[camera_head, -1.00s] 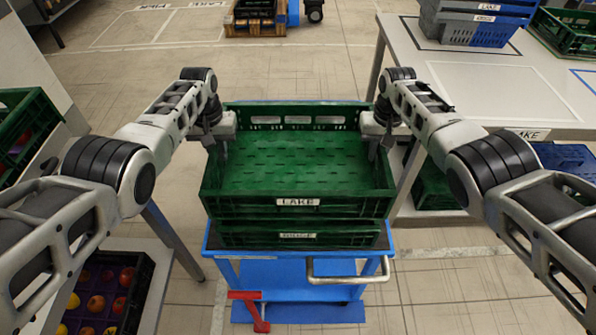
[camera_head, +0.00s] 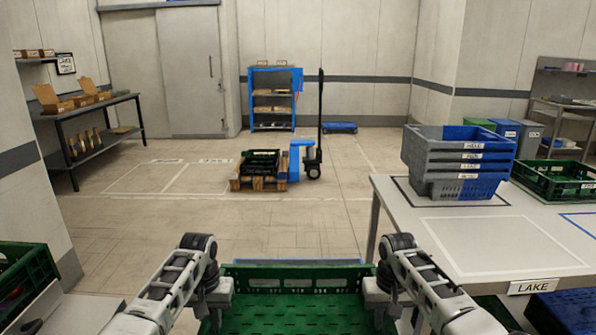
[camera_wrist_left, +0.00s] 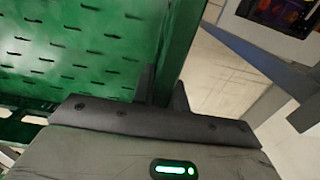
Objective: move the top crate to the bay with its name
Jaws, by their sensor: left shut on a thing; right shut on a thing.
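The green top crate (camera_head: 298,316) is at the bottom centre of the head view, empty as far as I see. Its front and name label are out of frame. My left gripper (camera_head: 220,302) is shut on its left wall, and my right gripper (camera_head: 377,300) on its right wall. In the left wrist view the left fingers (camera_wrist_left: 163,88) straddle the green crate wall (camera_wrist_left: 182,45). The bay marked LAKE (camera_head: 532,287) is on the white table at right, a bare white-outlined rectangle (camera_head: 500,245). Whether the crate is lifted cannot be told.
A stack of grey and blue crates (camera_head: 455,165) stands behind the bay, with a green crate (camera_head: 555,180) to its right. A pallet (camera_head: 258,183) with a dark crate and a pallet truck (camera_head: 312,160) stand on the floor ahead. A green crate (camera_head: 25,275) is at left.

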